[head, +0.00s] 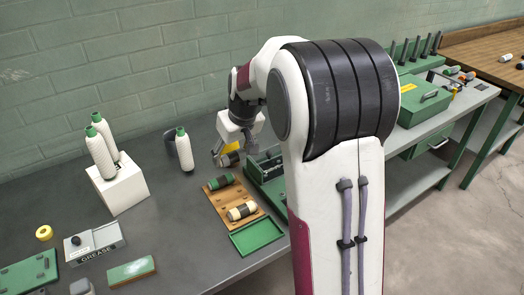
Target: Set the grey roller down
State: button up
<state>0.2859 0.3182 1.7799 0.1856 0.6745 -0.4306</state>
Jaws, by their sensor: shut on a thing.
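My gripper (226,147) is low over the bench, behind the wooden board, with its fingers pointing down. It is shut on a small roller (229,159) with a dark band, which looks like the grey roller. The fingers partly cover it, and I cannot tell whether it touches the surface below. The wooden board (214,196) lies in front of it. On the board are a green roller (221,182) and a cream roller (242,211), both with dark middles.
A green tray (257,236) lies in front of the board, and a green open box (262,185) stands to its right. A grease box (95,244) is at front left. Bare bench lies left of the board.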

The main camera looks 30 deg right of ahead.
jog(key=w+d+r+n, duration=0.1)
jog(key=w+d+r, duration=0.2)
jog(key=w+d, duration=0.6)
jog(key=w+d+f+m, duration=0.1)
jog(key=w+d+f, duration=0.2)
jog(key=d+f, duration=0.3)
jog(key=d, duration=0.3)
jog(key=shift+f, duration=0.15)
jog(key=shift+d, duration=0.1)
jog(key=shift+w+f, duration=0.1)
jog(key=shift+f, duration=1.85)
jog(key=shift+f, duration=2)
jog(key=shift+f, duration=0.1)
jog(key=o, duration=1.2)
jog(key=shift+f, duration=0.1)
